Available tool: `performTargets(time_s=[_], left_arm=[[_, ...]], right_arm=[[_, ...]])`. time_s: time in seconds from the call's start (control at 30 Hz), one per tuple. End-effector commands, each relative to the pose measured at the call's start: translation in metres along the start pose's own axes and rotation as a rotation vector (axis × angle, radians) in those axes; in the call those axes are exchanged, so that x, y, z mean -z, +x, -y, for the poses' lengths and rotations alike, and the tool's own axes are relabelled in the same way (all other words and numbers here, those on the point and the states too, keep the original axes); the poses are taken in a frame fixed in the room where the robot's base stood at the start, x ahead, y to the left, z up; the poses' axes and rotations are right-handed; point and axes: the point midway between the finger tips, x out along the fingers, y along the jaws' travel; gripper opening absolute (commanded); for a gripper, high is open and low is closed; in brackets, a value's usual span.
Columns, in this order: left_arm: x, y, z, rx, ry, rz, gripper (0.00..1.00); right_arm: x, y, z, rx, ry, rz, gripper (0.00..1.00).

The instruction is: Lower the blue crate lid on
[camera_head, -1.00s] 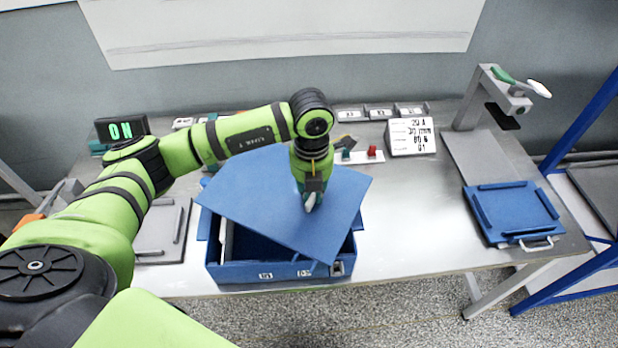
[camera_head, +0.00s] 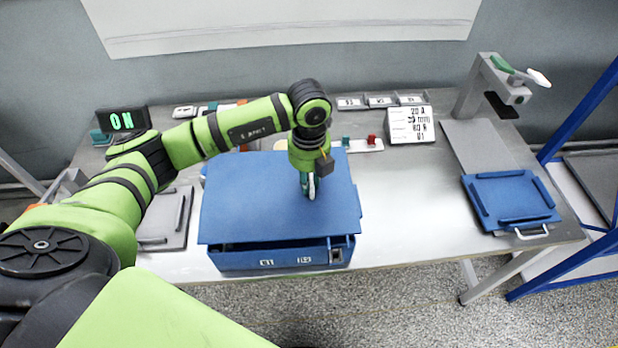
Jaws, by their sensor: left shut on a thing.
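The blue lid (camera_head: 250,205) is a flat panel over the blue crate (camera_head: 285,257) on the table. It covers nearly all of the crate's opening and is roughly square to it. A dark gap shows between the lid's front edge and the crate's front wall, so the lid's front is a little above the rim there. The crate's inside is hidden. My right gripper is not in view.
A blue tray (camera_head: 510,197) lies at the right beside a grey stand (camera_head: 480,95). A lit "ON" display (camera_head: 122,120), a white label card (camera_head: 410,124) and small switches (camera_head: 372,140) stand along the back. A grey plate (camera_head: 165,220) lies left of the crate.

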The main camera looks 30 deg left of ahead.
Motion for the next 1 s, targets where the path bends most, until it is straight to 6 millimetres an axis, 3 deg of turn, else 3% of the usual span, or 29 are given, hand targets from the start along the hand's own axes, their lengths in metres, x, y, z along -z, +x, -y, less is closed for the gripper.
performTargets(time_s=[0.6,1.0], left_arm=[[0.000,0.044,0.000,-0.001,0.000,0.001,0.00],[0.000,0.050,0.000,-0.001,0.000,0.001,0.00]], right_arm=[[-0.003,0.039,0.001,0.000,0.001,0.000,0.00],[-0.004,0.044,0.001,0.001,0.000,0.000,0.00]])
